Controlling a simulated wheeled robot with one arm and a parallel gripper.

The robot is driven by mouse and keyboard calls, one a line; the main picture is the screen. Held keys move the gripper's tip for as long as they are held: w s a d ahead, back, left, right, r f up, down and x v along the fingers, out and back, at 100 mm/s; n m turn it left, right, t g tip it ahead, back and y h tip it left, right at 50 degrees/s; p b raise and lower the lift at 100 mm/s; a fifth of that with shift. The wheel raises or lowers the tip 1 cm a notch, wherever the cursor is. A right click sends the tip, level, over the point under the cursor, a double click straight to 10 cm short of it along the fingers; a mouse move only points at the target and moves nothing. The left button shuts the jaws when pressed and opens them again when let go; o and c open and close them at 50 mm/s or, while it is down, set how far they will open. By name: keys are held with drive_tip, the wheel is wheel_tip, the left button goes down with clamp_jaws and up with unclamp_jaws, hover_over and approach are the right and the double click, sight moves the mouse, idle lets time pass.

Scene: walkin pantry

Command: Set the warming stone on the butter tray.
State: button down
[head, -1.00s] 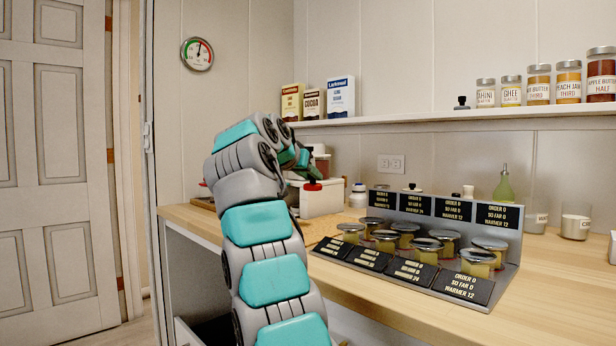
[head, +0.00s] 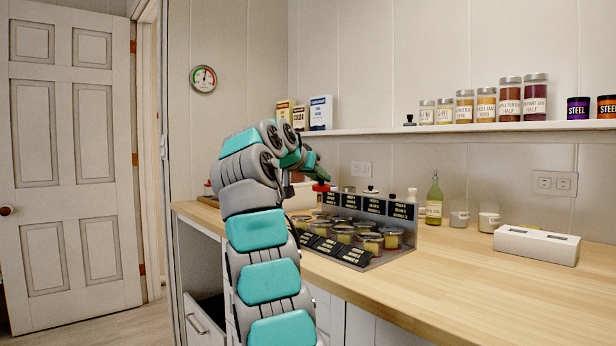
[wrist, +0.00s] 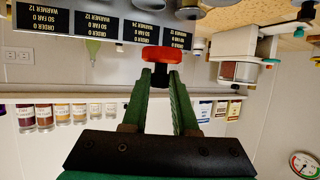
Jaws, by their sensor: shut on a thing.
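My gripper (wrist: 161,84) has green fingers shut on a red disc with a short black stem (wrist: 165,53). This may be the warming stone; no label shows on it. In the head view my gripper (head: 314,168) holds the red disc (head: 321,187) in the air, over the back left part of the counter near the jar rack. My arm hides part of the counter there. I cannot tell which thing is the butter tray. A white block with dark slots on its top (head: 535,248) stands on the right of the counter.
A dark stepped rack (head: 385,256) holds several lidded jars and order cards. A green bottle (head: 434,200) and cups (head: 489,219) stand behind. A wall shelf (head: 480,128) carries jars and boxes. The front middle of the wooden counter (head: 445,270) is clear.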

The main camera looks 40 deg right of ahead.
wheel_tip(320, 180, down, 6)
drive_tip(key=b, duration=0.5)
drive_tip(key=shift+w+d+r, duration=0.1)
drive_tip(key=shift+w, duration=0.05)
drive_tip(key=shift+f+b, duration=0.7)
drive_tip(key=shift+b, duration=0.15)
drive_tip(key=shift+f+b, duration=0.55)
drive_tip(key=shift+b, duration=0.1)
drive_tip(key=c, duration=0.6)
unclamp_jaws()
drive_tip(key=v, duration=0.8)
drive_tip(key=shift+f, duration=0.15)
